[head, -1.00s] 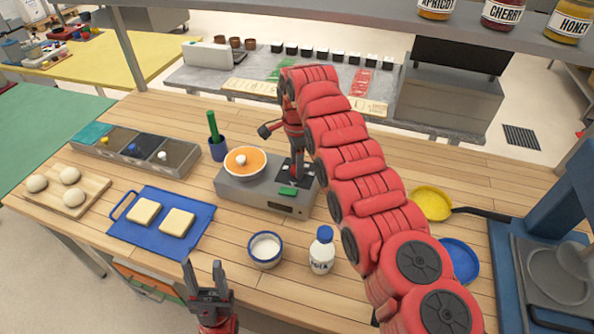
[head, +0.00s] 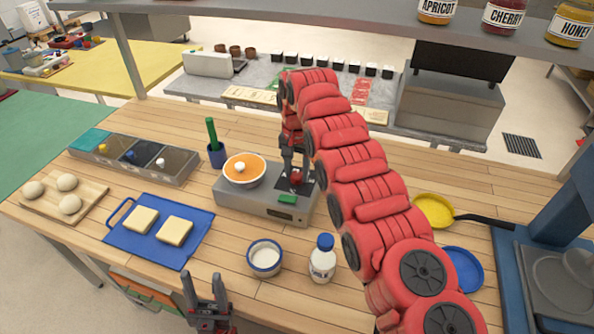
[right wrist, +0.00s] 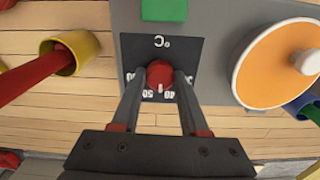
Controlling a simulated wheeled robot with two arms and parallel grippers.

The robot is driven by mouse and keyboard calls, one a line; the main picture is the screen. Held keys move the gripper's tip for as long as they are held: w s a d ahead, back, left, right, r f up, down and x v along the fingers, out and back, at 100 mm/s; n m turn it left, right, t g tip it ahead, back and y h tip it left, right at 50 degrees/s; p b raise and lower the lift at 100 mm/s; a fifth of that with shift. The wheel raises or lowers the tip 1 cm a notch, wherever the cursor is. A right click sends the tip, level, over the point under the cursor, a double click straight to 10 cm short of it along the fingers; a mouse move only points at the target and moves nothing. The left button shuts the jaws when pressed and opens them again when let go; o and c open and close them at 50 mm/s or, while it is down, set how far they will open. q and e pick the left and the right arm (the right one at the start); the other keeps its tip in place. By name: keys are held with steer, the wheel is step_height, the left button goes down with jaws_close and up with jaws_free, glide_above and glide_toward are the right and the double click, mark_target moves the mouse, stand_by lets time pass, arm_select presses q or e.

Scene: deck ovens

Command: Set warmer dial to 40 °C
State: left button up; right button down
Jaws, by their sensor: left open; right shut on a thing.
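The warmer (head: 232,205) is a grey box on the wooden counter with a dark dial plate at its right end. Its red dial (right wrist: 160,74) sits on this plate (right wrist: 140,55), marked °C. My right gripper (right wrist: 160,80) is shut on the dial, one finger on each side. The dial's white mark lies between the upside-down 50 and 40, seemingly nearer the 40. The fingers partly hide other numbers. In the head view my right gripper (head: 295,172) reaches down onto the plate. My left gripper (head: 206,291) is open and empty at the counter's front edge.
An orange-topped bowl (head: 244,170) sits on the warmer's left part. A green block (head: 288,199) is at its front. A blue tray (head: 194,243) with bread slices lies left.

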mark_target(297, 174)
steer(key=shift+n, duration=2)
steer(key=shift+c, duration=2.1)
jaws_free()
steer(key=shift+r, duration=0.15)
steer(key=shift+r+p, duration=0.3)
steer(key=shift+p, duration=0.1)
step_height(297, 174, up, 16)
steer(key=p, duration=1.5)
steer(key=shift+r, duration=0.25)
